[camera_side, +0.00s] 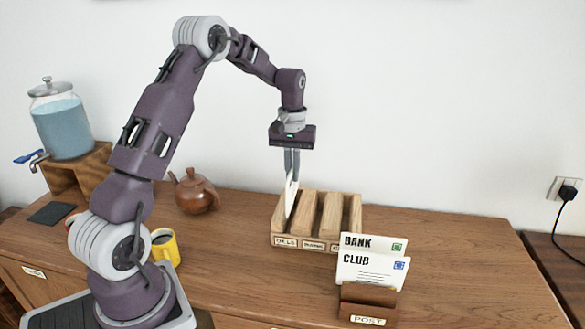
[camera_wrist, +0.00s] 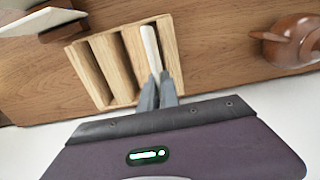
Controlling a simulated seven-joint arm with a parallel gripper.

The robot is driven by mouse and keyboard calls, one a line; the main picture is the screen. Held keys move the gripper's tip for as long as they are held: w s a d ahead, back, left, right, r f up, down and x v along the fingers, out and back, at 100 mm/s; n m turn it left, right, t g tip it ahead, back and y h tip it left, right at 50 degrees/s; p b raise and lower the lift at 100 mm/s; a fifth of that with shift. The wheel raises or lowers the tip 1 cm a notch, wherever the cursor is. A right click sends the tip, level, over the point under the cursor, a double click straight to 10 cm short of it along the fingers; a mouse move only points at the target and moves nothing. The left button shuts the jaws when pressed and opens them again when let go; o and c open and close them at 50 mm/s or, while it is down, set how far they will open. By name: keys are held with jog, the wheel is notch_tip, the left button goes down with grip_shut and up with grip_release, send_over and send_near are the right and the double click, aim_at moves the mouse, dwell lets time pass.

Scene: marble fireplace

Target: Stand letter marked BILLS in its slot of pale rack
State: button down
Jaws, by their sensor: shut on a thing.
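The pale wooden rack (camera_side: 319,242) stands on the sideboard, with labels along its front; the leftmost label appears to read BILLS. A white letter (camera_side: 291,197), seen nearly edge-on, stands in the leftmost slot, slightly tilted. Its marking is not visible. My gripper (camera_side: 291,172) is above that slot, shut on the letter's upper part. The wrist view shows the letter (camera_wrist: 150,47) between the fingers (camera_wrist: 157,88) in the end slot of the rack (camera_wrist: 127,65) nearest the teapot. I cannot tell whether its lower edge touches the slot floor.
A brown POST holder (camera_side: 367,303) with BANK (camera_side: 372,243) and CLUB (camera_side: 370,268) letters stands front right of the rack. A teapot (camera_side: 195,192), yellow mug (camera_side: 165,246) and drink dispenser (camera_side: 62,122) are to the left. The rack's other slots look empty.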

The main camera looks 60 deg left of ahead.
aim_at(292, 195)
jog(key=shift+f, duration=0.2)
dwell(0.5)
jog(key=shift+f, duration=0.75)
jog(key=shift+f, duration=0.2)
jog(key=shift+f, duration=0.75)
jog(key=shift+f, duration=0.2)
jog(key=shift+f, duration=1.7)
jog(key=c, duration=1.5)
grip_release()
